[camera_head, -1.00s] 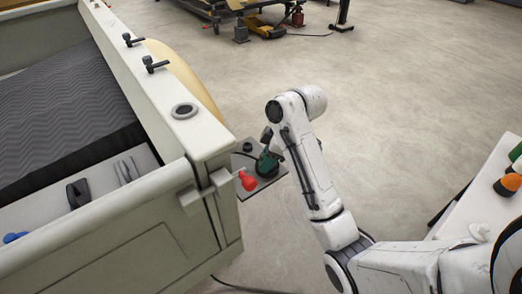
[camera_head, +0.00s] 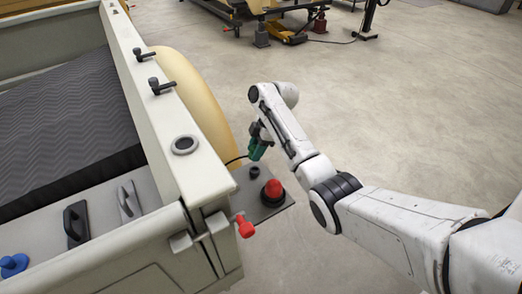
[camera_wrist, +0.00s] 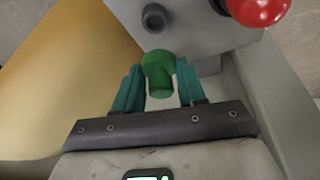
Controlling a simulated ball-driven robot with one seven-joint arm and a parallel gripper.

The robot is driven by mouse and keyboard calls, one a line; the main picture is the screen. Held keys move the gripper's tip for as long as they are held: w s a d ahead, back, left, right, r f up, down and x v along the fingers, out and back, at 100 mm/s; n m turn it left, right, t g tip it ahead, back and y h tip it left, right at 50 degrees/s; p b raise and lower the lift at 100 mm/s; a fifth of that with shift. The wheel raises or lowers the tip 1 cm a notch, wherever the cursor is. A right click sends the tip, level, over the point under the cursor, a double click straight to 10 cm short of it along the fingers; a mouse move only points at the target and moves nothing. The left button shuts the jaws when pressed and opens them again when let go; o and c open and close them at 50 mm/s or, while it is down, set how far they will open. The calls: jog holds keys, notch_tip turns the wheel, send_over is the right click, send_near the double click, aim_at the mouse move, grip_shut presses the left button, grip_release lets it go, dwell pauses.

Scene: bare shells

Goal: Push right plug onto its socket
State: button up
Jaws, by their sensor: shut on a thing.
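My gripper (camera_wrist: 158,66) is shut on a green plug (camera_wrist: 159,80), which sits between its teal fingers in the wrist view. In the head view my gripper (camera_head: 257,148) is just beyond a small dark round socket (camera_head: 254,172) on a grey plate (camera_head: 284,199). The wrist view shows that socket (camera_wrist: 154,17) ahead of the plug, apart from it in the picture. A red dome-shaped piece (camera_head: 272,188) sits on a dark round base at the plate's right part. It also shows in the wrist view (camera_wrist: 258,8), cut off at the top.
A pale truck bed wall (camera_head: 150,90) stands left of the plate, with a yellow fender (camera_head: 200,95) behind. A red knob (camera_head: 245,228) juts out near its corner. A dark cable (camera_head: 236,159) runs by the gripper. Open floor (camera_head: 380,130) lies right.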

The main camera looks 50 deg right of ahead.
jog(key=shift+f+b, duration=2.6)
jog(key=shift+f, duration=0.65)
jog(key=shift+f, duration=0.1)
dwell(0.3)
jog(key=o, duration=1.1)
jog(key=shift+o, duration=0.4)
jog(key=o, duration=0.4)
